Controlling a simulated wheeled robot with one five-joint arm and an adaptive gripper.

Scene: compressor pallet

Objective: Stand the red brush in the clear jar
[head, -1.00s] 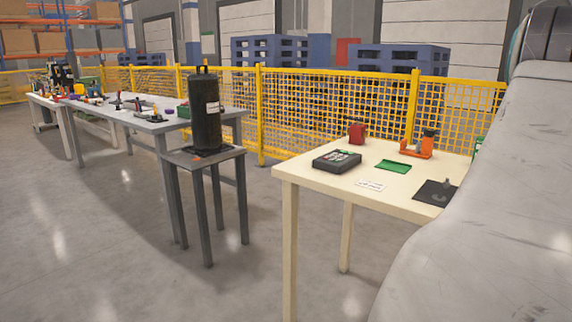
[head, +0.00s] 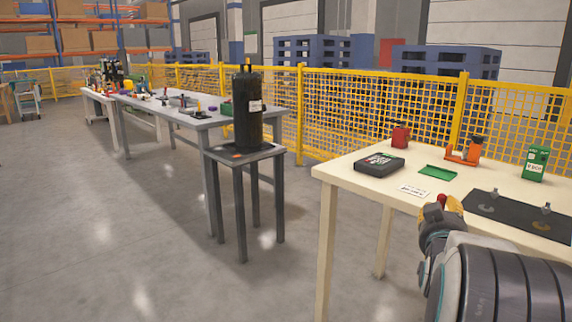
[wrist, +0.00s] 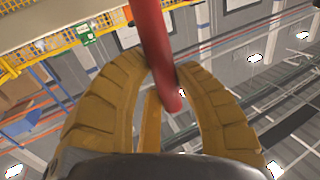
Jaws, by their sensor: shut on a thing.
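In the wrist view my gripper (wrist: 164,80) has its yellow-brown fingers closed around the red brush (wrist: 152,35). The brush shows as a smooth red rod, with one rounded end between the fingers and the rest running out past the top edge. Its bristles are not in view. In the head view my gripper (head: 446,208) is at the lower right, in front of the cream table's near edge, with a small bit of red at its tip. I cannot make out a clear jar for certain in either view.
The cream table (head: 350,172) holds a black case (head: 379,165), red can (head: 401,136), green tray (head: 438,172), orange holder (head: 464,153), green box (head: 536,164) and dark mat (head: 510,213) with small clear pieces. A black cylinder (head: 247,115) stands on a grey stand. Open floor lies left.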

